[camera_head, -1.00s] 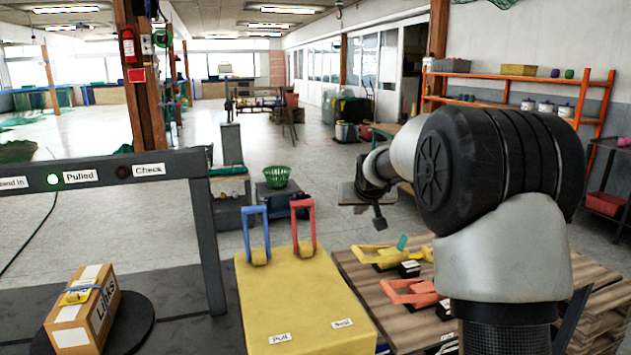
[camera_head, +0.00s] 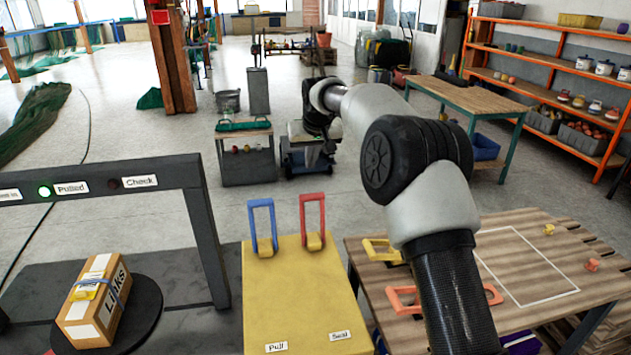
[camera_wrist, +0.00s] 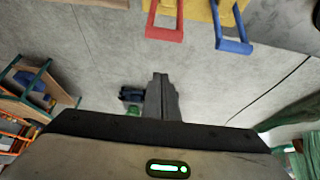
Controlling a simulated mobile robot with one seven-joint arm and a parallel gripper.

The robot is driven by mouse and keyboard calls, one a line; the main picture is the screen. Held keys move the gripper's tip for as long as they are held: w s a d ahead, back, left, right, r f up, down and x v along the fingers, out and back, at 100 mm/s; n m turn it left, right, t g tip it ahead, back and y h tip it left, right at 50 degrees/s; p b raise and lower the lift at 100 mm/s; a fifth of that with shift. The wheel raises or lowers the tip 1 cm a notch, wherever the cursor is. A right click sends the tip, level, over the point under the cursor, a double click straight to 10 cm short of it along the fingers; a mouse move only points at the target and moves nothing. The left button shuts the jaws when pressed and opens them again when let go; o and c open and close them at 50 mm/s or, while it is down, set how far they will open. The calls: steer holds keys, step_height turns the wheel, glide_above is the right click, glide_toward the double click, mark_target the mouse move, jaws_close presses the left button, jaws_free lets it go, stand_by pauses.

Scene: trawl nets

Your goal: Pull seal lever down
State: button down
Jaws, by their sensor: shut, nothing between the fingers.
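A yellow box (camera_head: 300,290) bears two upright lever handles, one blue (camera_head: 262,225) and one red (camera_head: 312,220). Its front labels read "Pull" at left and "Seal" at right. The red lever is in line with "Seal". In the wrist view, the red handle (camera_wrist: 165,33) and blue handle (camera_wrist: 234,46) show at the top edge. My gripper (camera_wrist: 160,82) is shut and empty, apart from both handles. In the head view it is small and dark beyond the levers, and its fingertips are hard to make out.
A wooden table (camera_head: 520,265) with yellow and orange pieces stands at right.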

steer(key=shift+w+a+f+p, duration=0.1)
steer(key=shift+w+f+p, duration=0.1)
steer(key=shift+f, duration=1.35)
steer(key=shift+w+f+p, duration=0.15)
steer(key=shift+f, duration=1.45)
steer(key=shift+w+a+f+p, duration=0.1)
steer(key=shift+w+f+p, duration=0.1)
steer(key=shift+f, duration=1.35)
steer(key=shift+f+b, duration=0.1)
steer(key=shift+b, duration=0.2)
